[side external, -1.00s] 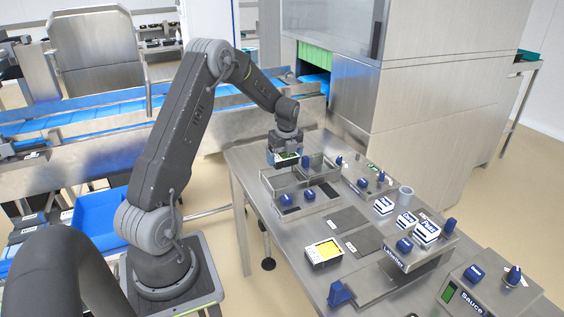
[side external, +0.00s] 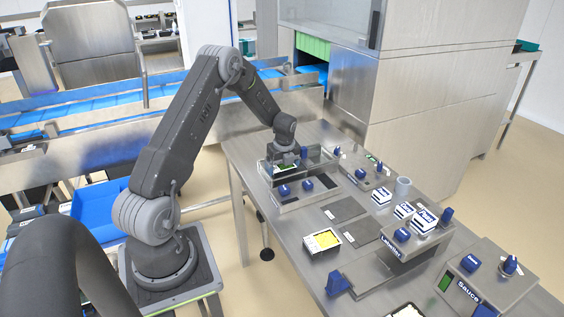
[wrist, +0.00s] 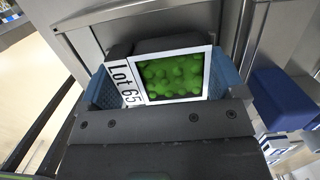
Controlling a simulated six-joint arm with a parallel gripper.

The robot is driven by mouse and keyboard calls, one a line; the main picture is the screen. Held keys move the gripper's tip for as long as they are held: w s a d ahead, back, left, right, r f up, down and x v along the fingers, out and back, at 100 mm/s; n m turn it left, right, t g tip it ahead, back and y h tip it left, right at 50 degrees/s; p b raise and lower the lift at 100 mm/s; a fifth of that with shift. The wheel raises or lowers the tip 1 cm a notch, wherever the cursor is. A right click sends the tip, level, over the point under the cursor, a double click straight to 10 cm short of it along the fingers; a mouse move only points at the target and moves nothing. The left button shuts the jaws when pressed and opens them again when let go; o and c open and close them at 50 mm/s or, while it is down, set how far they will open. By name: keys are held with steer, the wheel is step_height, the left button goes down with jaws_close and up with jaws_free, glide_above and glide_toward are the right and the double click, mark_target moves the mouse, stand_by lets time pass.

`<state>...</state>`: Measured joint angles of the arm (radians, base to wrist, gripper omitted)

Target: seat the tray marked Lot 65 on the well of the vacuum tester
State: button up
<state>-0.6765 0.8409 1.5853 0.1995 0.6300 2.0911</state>
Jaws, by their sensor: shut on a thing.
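The tray marked Lot 65 (wrist: 172,75) has a white rim, green contents and a white label that reads "Lot 65" in the wrist view. My gripper (wrist: 165,88) is shut on it, with a blue finger at each side. In the side view my gripper (side external: 285,162) is low inside the clear-walled steel station (side external: 292,200) at the table's far left, which appears to be the vacuum tester. The station has blue controls on its front. The well under the tray is hidden, so I cannot tell whether the tray touches it.
A tray with yellow contents (side external: 322,241) lies near the table's left edge. Two dark mats (side external: 345,209) lie behind it. The labeller (side external: 405,250), the sauce unit (side external: 475,285) and a grey cup (side external: 403,186) stand to the right. A steel cabinet (side external: 430,100) rises behind.

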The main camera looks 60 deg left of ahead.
steer(key=shift+f, duration=0.5)
stand_by(0.5)
steer(key=o, duration=0.7)
steer(key=shift+r, duration=4.1)
steer(key=s+d+r+n+t, duration=0.3)
steer(key=d+r+n, duration=0.5)
steer(key=d+r, duration=0.9)
steer(key=s+d+r+n+t, duration=0.1)
steer(key=s+d+n, duration=0.2)
steer(key=s+d, duration=0.2)
steer(key=s+d+r+n+h, duration=0.1)
steer(key=s+d+n, duration=0.2)
steer(key=s+d, duration=0.3)
steer(key=s+d+r+n+t, duration=0.1)
steer(key=s+d+n, duration=0.3)
steer(key=s+d, duration=0.2)
steer(key=shift+s+r+t+h, duration=0.1)
steer(key=shift+r+t+h, duration=0.2)
steer(key=shift+r+h, duration=0.1)
